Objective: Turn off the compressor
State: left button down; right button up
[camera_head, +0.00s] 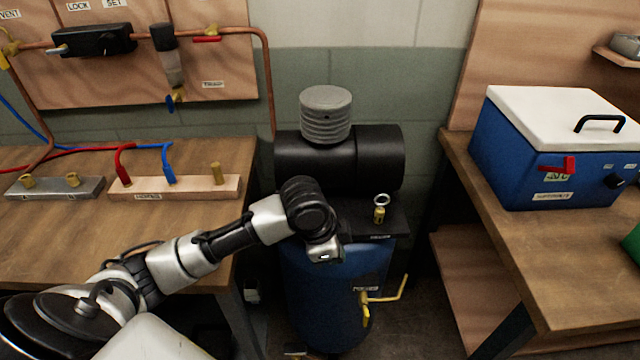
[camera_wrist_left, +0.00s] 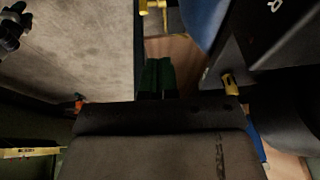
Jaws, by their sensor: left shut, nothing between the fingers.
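The compressor has a blue tank (camera_head: 315,295), a black cylindrical motor housing (camera_head: 345,160) and a grey ribbed cylinder (camera_head: 326,113) on top. A black box (camera_head: 400,218) with a small unreadable label sits above the tank. A brass fitting with a ring (camera_head: 380,213) stands on it; a brass fitting (camera_wrist_left: 230,85) also shows in the left wrist view. A yellow valve handle (camera_head: 388,293) sticks out of the tank's front. My left gripper (camera_head: 324,254) is beside the box's left end; its green fingers (camera_wrist_left: 157,77) are together and empty. No separate switch is clearly visible.
A wooden bench (camera_head: 60,235) with hose manifolds is on the left. Another bench (camera_head: 545,245) on the right holds a blue and white cooler box (camera_head: 545,160). Copper piping (camera_head: 266,80) runs down the wall behind. Floor shows between the tank and the right bench.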

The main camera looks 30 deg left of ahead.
pick_arm(q)
jog(key=shift+m+y, duration=0.3)
jog(key=shift+y, duration=0.2)
jog(key=w+a+r, duration=0.1)
jog(key=a+r, duration=0.1)
jog(key=r, duration=0.1)
jog(key=w+a+r, duration=0.1)
jog(key=a+r, duration=0.2)
jog(key=w+a+r, duration=0.2)
jog(key=a+r, duration=0.1)
jog(key=r, duration=0.1)
jog(key=shift+a, duration=0.15)
jog(key=a+r, duration=0.6)
jog(key=r, duration=0.2)
jog(key=shift+w+a+r+h, duration=0.2)
jog(key=shift+a+h, duration=0.1)
pick_arm(e)
jog(key=shift+s, duration=0.25)
pick_arm(q)
jog(key=x, duration=1.2)
jog(key=shift+s+a+f, duration=0.3)
jog(key=shift+a+f, duration=0.1)
jog(key=shift+f, duration=0.7)
pick_arm(e)
jog(key=shift+r, duration=0.15)
